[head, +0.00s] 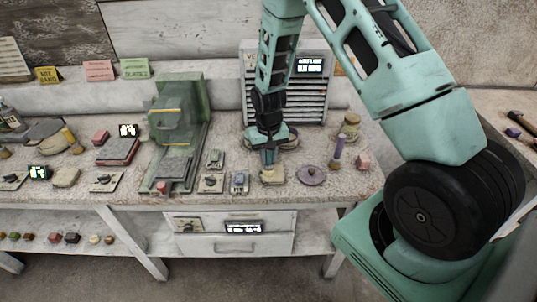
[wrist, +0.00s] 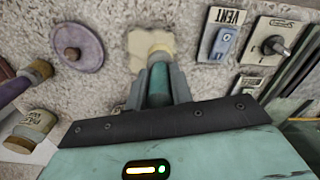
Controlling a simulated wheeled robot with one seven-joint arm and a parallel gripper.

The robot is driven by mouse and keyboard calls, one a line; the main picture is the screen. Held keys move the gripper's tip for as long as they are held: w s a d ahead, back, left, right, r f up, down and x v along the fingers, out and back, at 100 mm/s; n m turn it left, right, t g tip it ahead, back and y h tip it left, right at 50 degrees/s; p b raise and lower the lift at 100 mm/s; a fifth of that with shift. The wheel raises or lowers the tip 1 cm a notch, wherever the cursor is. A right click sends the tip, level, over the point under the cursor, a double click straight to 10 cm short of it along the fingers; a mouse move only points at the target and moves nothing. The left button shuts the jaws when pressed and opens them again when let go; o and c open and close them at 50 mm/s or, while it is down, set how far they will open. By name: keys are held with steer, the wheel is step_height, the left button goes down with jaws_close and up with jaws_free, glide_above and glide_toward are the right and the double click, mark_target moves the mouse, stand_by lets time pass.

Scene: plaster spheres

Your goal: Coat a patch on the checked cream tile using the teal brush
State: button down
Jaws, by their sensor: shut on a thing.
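My gripper (head: 268,163) is low over the workbench, pointing down. In the wrist view my gripper (wrist: 159,84) is shut on the teal brush (wrist: 158,88), with a finger on each side of its handle. The brush's pale tip (wrist: 160,50) points at the cream tile (wrist: 138,42) and covers part of it. I cannot tell whether the tip touches the tile. In the head view the cream tile (head: 272,177) lies near the bench's front edge, just below the gripper. Its check pattern is too small to make out, and no coated patch is discernible.
A purple disc with a knob (head: 312,175) lies right of the tile. A purple-handled item (head: 338,150) and a jar (head: 350,127) stand beyond it. A VENT switch (wrist: 224,40) is close on the other side. A green machine (head: 177,130) stands further left.

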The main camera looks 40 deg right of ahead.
steer(key=shift+w+d, duration=0.55)
steer(key=shift+w, duration=0.25)
steer(key=shift+w+d, duration=0.5)
steer(key=shift+w, duration=0.25)
steer(key=shift+s+a, duration=0.55)
steer(key=shift+s, duration=0.25)
steer(key=shift+s+a, duration=0.5)
steer(key=shift+s, duration=0.25)
steer(key=shift+w+d, duration=0.1)
steer(key=shift+w, duration=0.05)
steer(key=shift+w+d, duration=0.5)
steer(key=shift+w, duration=0.25)
steer(key=shift+w+d, duration=0.45)
steer(key=shift+w, duration=0.25)
